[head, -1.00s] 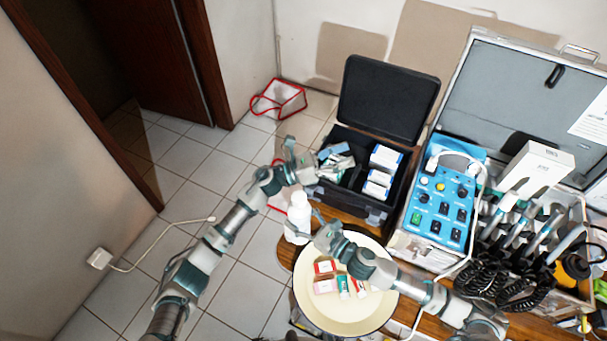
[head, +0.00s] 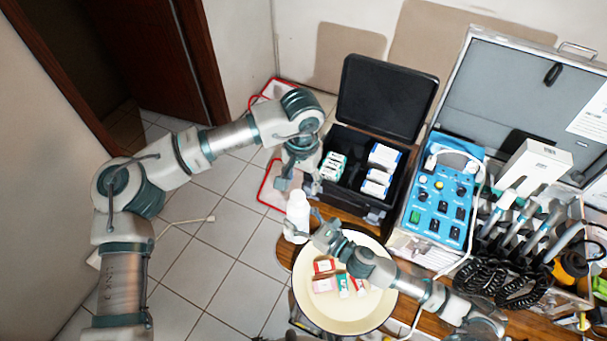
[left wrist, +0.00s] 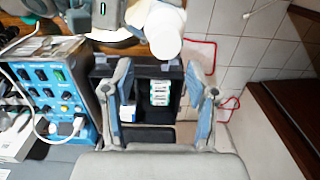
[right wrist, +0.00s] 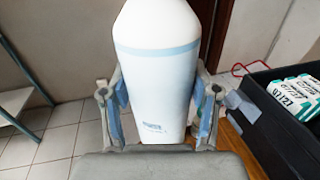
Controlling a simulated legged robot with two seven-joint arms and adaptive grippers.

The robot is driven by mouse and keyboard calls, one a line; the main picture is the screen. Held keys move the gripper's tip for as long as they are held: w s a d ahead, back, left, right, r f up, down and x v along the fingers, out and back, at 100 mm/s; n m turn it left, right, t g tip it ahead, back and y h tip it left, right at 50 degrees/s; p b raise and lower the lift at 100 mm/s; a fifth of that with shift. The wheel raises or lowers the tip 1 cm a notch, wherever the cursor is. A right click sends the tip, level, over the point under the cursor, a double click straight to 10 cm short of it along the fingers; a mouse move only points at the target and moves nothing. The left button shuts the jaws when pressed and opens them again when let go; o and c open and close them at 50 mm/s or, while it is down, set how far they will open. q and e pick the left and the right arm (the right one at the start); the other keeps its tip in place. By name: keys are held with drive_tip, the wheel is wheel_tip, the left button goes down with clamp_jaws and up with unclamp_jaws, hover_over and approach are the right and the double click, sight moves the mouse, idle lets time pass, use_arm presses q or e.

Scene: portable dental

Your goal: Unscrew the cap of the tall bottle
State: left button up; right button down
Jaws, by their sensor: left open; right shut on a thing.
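The tall white bottle (head: 297,222) stands upright at the table's left edge, left of the round tray. Its white cap (head: 297,198) is on top. My right gripper (head: 303,230) is shut on the bottle's body from the right; the right wrist view shows the bottle (right wrist: 155,70) between its fingers. My left gripper (head: 297,186) is open and points down above the cap. In the left wrist view its fingers (left wrist: 156,85) are wide apart with nothing between them, and the bottle top (left wrist: 165,38) shows beyond them.
The round cream tray (head: 335,312) holds several small boxes and tubes. An open black case (head: 355,205) with boxes stands behind the bottle. A blue control panel (head: 440,205) and coiled-cord handpieces lie to the right. Floor is clear to the left.

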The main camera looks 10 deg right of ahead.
sight(302, 194)
use_arm(q)
wheel_tip(302, 194, down, 6)
drive_tip(key=shift+f, duration=0.15)
drive_tip(key=shift+c, duration=0.3)
